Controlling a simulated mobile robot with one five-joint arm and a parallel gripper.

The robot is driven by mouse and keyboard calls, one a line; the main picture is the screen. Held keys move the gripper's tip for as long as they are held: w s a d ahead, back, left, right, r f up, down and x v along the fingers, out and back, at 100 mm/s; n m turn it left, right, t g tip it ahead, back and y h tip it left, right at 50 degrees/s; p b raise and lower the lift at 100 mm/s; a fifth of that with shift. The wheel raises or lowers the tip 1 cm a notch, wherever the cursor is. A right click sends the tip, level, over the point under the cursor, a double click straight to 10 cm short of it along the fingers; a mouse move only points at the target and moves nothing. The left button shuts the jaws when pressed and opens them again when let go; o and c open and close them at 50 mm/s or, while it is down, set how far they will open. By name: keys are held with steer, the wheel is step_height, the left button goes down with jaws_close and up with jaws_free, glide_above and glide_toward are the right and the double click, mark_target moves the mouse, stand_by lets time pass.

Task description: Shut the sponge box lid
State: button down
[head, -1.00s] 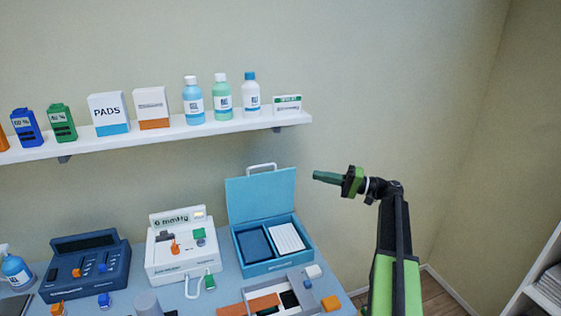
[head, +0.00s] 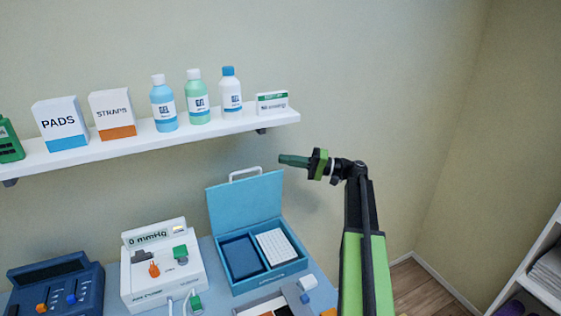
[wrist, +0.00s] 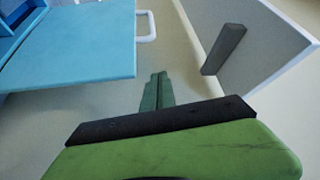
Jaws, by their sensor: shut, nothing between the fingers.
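The sponge box (head: 262,285) is blue and stands on the table with its lid (head: 246,200) raised upright at the back. A white handle (head: 245,173) sits on the lid's top edge. Inside are a dark blue pad (head: 241,256) and a white sponge block (head: 276,246) in two compartments. My gripper (head: 282,160) is shut and empty, up and to the right of the lid, apart from it in the picture. In the wrist view the shut fingers (wrist: 160,78) point ahead, with the blue lid (wrist: 85,45) to the left and its handle (wrist: 147,25) near the tips.
A wall shelf (head: 150,136) with bottles and boxes runs behind and above; its underside and bracket (wrist: 224,48) show close in the wrist view. A white pressure device (head: 165,270) stands left of the box. The wall to the right is clear.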

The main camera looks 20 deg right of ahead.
mark_target(265, 175)
steer(key=a, duration=0.8)
steer(key=shift+w, duration=0.15)
steer(key=shift+d, duration=0.15)
